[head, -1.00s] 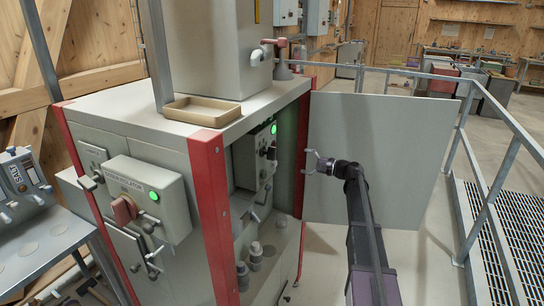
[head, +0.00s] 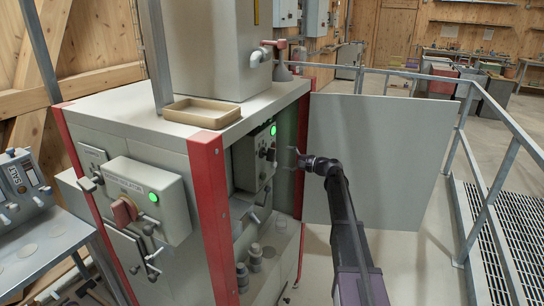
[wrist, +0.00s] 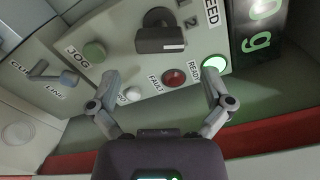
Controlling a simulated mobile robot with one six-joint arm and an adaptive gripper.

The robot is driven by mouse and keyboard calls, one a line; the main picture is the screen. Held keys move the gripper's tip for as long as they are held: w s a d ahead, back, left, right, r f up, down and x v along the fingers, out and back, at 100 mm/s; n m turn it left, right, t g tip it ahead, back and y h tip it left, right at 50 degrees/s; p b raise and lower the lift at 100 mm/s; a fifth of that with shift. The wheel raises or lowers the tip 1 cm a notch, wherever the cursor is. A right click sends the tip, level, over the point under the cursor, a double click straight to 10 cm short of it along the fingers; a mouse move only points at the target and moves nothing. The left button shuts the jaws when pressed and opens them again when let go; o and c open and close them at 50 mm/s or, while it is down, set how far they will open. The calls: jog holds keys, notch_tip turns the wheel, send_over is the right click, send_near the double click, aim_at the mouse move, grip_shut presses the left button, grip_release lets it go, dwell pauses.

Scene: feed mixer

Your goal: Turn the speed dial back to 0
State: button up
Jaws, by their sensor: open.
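The speed dial (wrist: 162,36) is a dark knob with a grip bar on a grey control panel, at the top of the wrist view. The label "SPEED" and the numbers 1 and 2 are printed beside it. Part of the scale is cut off or hidden, so I cannot tell the setting. My gripper (wrist: 162,88) is open and empty, its fingers spread below the dial in the picture and apart from it. In the head view my gripper (head: 299,158) is just right of the panel (head: 256,163), inside the open cabinet door.
A lit green READY light (wrist: 214,64), a red FAULT light (wrist: 174,79), a white button (wrist: 133,94) and a green JOG button (wrist: 94,51) surround the dial. A red cabinet post (head: 212,220) and the open grey door (head: 375,160) flank the bay.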

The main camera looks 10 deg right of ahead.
aim_at(272, 155)
jog(key=x, duration=0.6)
jog(key=shift+w+a, duration=0.15)
jog(key=c, duration=1)
